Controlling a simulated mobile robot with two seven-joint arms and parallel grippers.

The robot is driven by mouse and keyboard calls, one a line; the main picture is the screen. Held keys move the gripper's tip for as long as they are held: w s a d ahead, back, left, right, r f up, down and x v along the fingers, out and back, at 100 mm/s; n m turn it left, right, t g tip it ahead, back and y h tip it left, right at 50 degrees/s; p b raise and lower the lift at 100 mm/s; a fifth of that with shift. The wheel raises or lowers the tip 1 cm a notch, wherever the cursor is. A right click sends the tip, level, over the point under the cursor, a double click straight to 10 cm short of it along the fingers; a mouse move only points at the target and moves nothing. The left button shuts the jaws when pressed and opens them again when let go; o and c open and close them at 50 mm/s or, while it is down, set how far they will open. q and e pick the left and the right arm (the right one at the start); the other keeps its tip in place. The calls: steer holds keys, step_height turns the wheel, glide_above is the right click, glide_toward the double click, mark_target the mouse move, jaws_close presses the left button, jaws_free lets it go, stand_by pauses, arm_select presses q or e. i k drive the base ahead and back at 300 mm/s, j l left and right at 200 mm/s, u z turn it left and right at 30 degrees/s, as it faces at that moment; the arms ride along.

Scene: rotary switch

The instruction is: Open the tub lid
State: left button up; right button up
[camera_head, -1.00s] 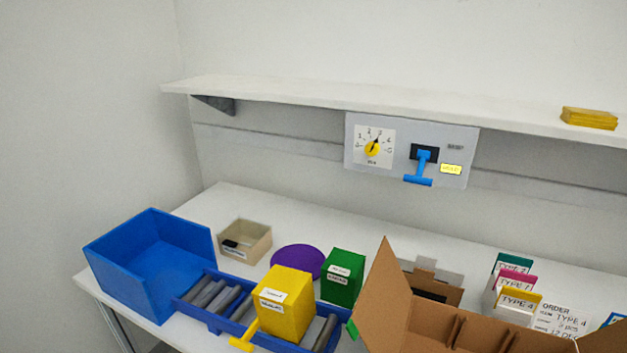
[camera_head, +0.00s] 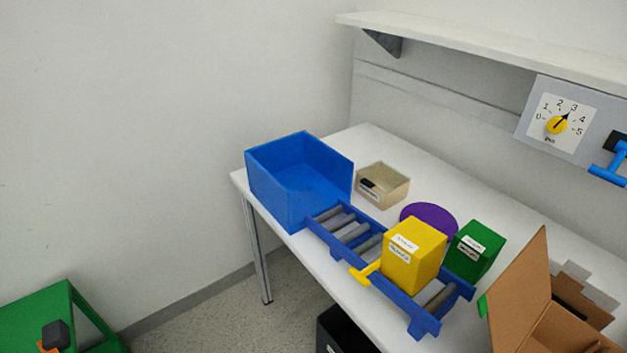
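No lidded tub stands out clearly. A small beige box (camera_head: 383,186) with a white label is open on the table and has something black in it. A flat purple disc (camera_head: 428,219) lies on the table behind a yellow box (camera_head: 415,257); I cannot tell whether it is a lid. A large blue bin (camera_head: 300,178) stands open at the table's left end. A dark container (camera_head: 345,335) with a white label is partly cut off at the bottom edge. Neither of my grippers is in view.
The yellow box sits on a blue roller track (camera_head: 422,326). A green box (camera_head: 474,251) and an open cardboard box (camera_head: 520,290) are to the right. A green stand (camera_head: 35,318) bears a black and orange object (camera_head: 56,336). Floor between is clear.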

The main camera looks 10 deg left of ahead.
mark_target(366, 182)
steer(key=i+j, duration=0.2)
steer(key=j, duration=0.15)
steer(key=i+j, duration=0.15)
steer(key=j, duration=0.15)
steer(key=i+j, duration=0.2)
steer(key=j, duration=0.15)
steer(key=i+j+z, duration=0.1)
steer(key=j+z, duration=0.25)
steer(key=i+j+z, duration=0.1)
steer(key=z, duration=0.25)
steer(key=j+z, duration=0.35)
steer(key=z, duration=0.35)
steer(key=i+j, duration=0.05)
